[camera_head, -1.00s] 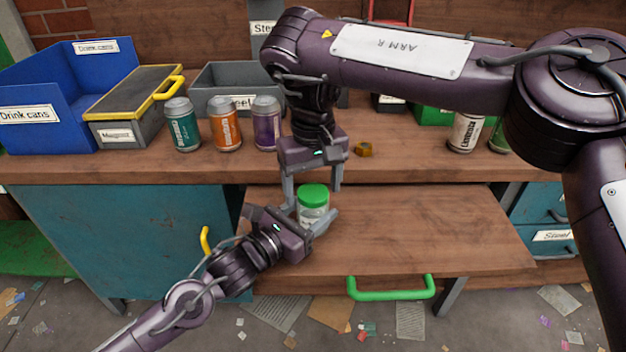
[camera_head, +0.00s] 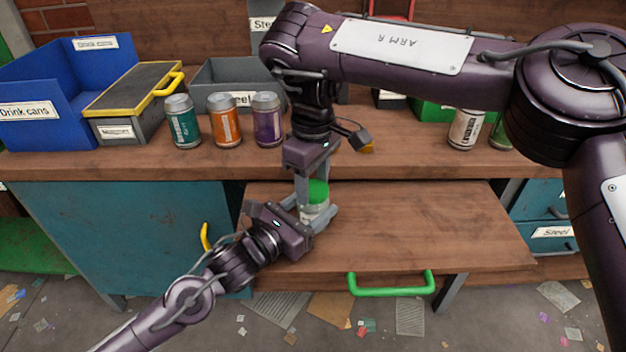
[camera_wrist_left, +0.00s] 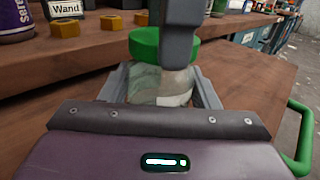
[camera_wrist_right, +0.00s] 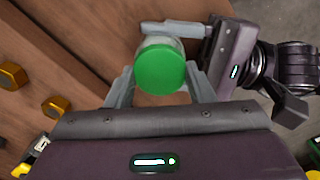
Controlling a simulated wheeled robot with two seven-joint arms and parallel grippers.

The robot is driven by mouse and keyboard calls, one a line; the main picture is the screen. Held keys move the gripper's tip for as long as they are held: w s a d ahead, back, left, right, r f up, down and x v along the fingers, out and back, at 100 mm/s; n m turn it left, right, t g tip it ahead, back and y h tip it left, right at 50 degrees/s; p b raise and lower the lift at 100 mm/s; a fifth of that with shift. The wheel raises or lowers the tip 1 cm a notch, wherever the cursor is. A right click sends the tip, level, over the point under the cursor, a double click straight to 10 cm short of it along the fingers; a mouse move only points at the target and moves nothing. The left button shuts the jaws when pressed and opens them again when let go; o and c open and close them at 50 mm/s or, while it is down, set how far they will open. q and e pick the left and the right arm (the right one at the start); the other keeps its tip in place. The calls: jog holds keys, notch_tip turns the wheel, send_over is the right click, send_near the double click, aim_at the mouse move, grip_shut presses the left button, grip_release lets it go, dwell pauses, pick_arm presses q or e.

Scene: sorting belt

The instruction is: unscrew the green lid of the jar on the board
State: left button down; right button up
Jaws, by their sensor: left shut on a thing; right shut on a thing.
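The jar has a clear body (camera_head: 314,214) and a green lid (camera_head: 318,188); it stands upright on the pull-out wooden board (camera_head: 420,225). My left gripper (camera_head: 311,215) is shut on the jar body from the front left, and its fingers flank the glass (camera_wrist_left: 160,85) in the left wrist view. My right gripper (camera_head: 310,190) points down from above and is shut on the lid, one finger hiding part of it. In the right wrist view, the lid (camera_wrist_right: 160,68) sits between the fingers. I cannot tell whether the lid has turned on the jar.
Teal (camera_head: 183,121), orange (camera_head: 224,120) and purple (camera_head: 267,120) cans stand on the bench behind. A blue bin (camera_head: 40,85) and a grey box are at the back left. Brass nuts (camera_wrist_right: 55,105) lie near the jar. The board's right side is clear; a green handle (camera_head: 390,290) fronts it.

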jog(key=n, duration=0.4)
jog(key=shift+n, duration=0.3)
jog(key=n, duration=0.8)
jog(key=shift+n, duration=0.4)
jog(key=n, duration=0.8)
jog(key=shift+n, duration=0.3)
jog(key=n, duration=0.8)
jog(key=shift+r+n, duration=0.1)
jog(key=shift+n, duration=0.3)
jog(key=n, duration=0.5)
jog(key=shift+n, duration=0.4)
